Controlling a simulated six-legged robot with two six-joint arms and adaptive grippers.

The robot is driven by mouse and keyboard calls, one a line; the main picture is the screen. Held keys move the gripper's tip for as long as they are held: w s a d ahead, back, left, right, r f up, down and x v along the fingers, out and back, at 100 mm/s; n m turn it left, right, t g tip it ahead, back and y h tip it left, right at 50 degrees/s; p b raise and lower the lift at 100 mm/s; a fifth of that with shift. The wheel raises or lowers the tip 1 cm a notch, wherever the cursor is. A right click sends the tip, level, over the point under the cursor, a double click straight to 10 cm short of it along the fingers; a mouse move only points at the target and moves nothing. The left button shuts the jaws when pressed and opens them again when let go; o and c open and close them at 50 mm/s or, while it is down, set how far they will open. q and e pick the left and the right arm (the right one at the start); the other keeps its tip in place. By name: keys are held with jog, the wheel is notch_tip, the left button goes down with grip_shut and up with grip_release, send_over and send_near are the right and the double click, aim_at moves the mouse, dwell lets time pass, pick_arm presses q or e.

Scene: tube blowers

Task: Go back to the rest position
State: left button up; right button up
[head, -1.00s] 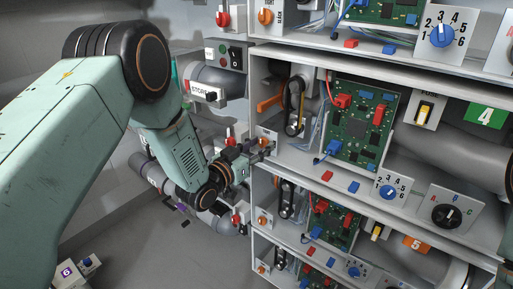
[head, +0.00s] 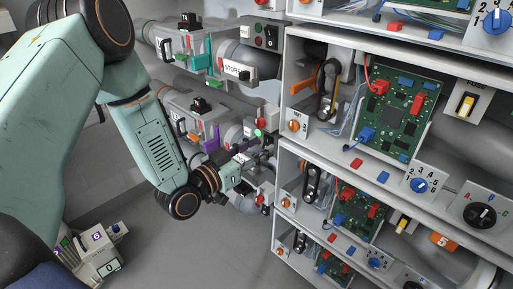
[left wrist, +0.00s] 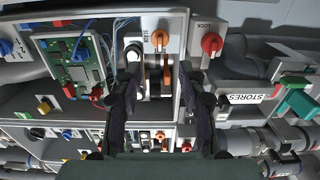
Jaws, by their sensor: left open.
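My left gripper (head: 260,150) is in the middle of the head view, open, with nothing between its fingers. It is in front of the pipes and just left of the shelf unit (head: 284,95). In the left wrist view its two dark fingers (left wrist: 160,100) stand apart at either side. An orange handle (left wrist: 167,77) and an orange knob (left wrist: 160,40) of a shelf bay show between and beyond them. My right gripper is in neither view.
The shelf bays hold green circuit boards (head: 395,115), blue dials (head: 420,185) and a black dial (head: 486,215). A STORES pipe (head: 238,70) and other pipes lie behind my left arm. A white box with number displays (head: 98,250) stands at the lower left. The grey floor (head: 190,250) is clear.

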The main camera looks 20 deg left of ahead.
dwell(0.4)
pick_arm(q)
jog(key=s+f+n+g+y, duration=0.4)
jog(key=s+f+g, duration=0.5)
jog(key=f, duration=0.7)
jog(key=s+f+g+y, duration=0.1)
jog(key=s+f+g, duration=0.3)
jog(key=s, duration=0.9)
jog(key=s+f+g+y, duration=0.1)
jog(key=s+f+g, duration=0.3)
jog(key=s, duration=1)
jog(key=shift+s+d+f, duration=0.15)
jog(key=shift+d+f, duration=0.2)
jog(key=shift+f, duration=0.15)
